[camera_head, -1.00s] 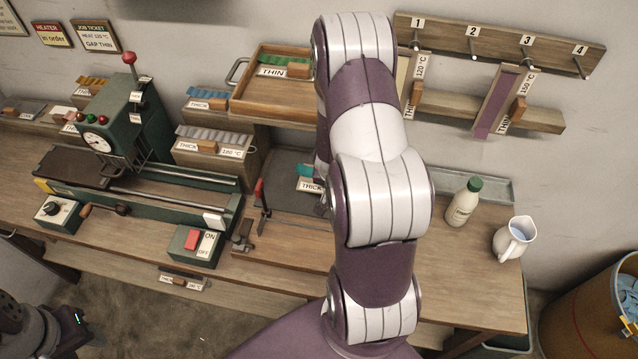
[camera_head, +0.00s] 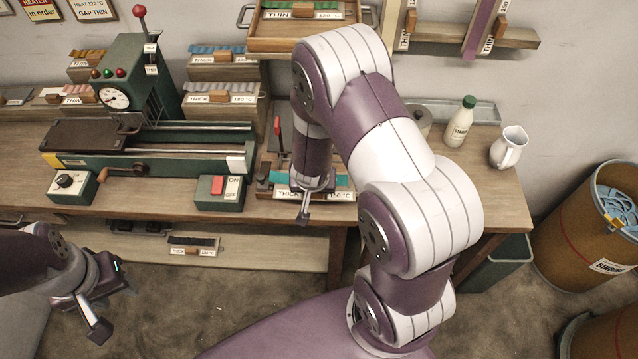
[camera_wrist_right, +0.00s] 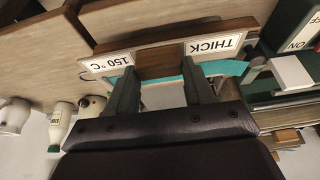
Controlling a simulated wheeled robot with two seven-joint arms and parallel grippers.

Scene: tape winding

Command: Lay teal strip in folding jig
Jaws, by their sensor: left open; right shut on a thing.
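The teal strip (camera_head: 342,180) is on a wooden holder labelled THICK (camera_wrist_right: 212,47) and 150 °C (camera_head: 342,196). My right gripper (camera_wrist_right: 160,84) is shut on the holder's brown block (camera_wrist_right: 160,62); teal shows on both sides of the fingers. In the head view my right gripper (camera_head: 304,198) points down at the bench's front edge, partly covering the strip. The folding jig seems to be the red-levered fixture (camera_head: 277,127) just behind, mostly hidden by my right arm. My left gripper (camera_head: 98,315) is open and empty, low at the left, away from the bench.
The green machine (camera_head: 115,105) and ON/OFF switch box (camera_head: 218,192) stand left of the strip. Other labelled strips (camera_head: 222,92) sit on stands behind. A bottle (camera_head: 459,122) and white jug (camera_head: 509,147) stand at the right. A bin (camera_head: 585,215) is beyond the bench.

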